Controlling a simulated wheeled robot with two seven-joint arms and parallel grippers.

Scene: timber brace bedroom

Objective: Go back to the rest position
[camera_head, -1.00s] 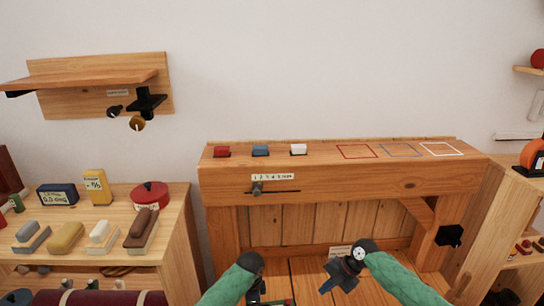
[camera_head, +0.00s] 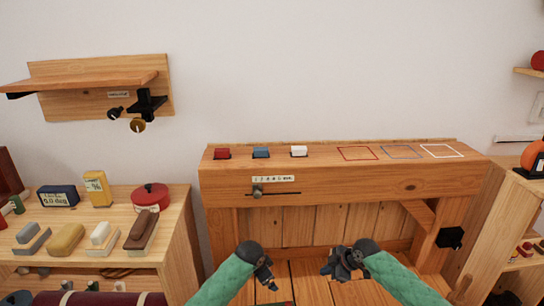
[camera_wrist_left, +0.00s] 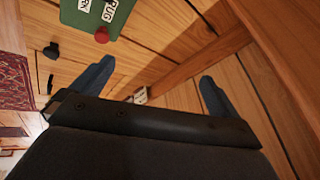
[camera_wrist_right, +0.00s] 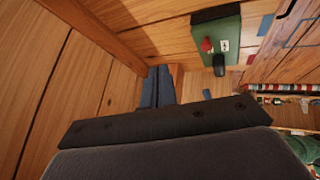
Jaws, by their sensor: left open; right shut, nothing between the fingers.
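My left gripper (camera_head: 268,281) is low in front of the wooden bench (camera_head: 345,182) in the head view. In the left wrist view its two blue fingers (camera_wrist_left: 155,85) stand wide apart with nothing between them. My right gripper (camera_head: 328,268) is just to its right, at a similar height. In the right wrist view its blue fingers (camera_wrist_right: 157,85) are together and empty. Both green-sleeved arms reach in from the bottom of the head view.
A green box (camera_wrist_right: 218,40) with red and black knobs lies below. A side shelf (camera_head: 75,222) holds several items at left.

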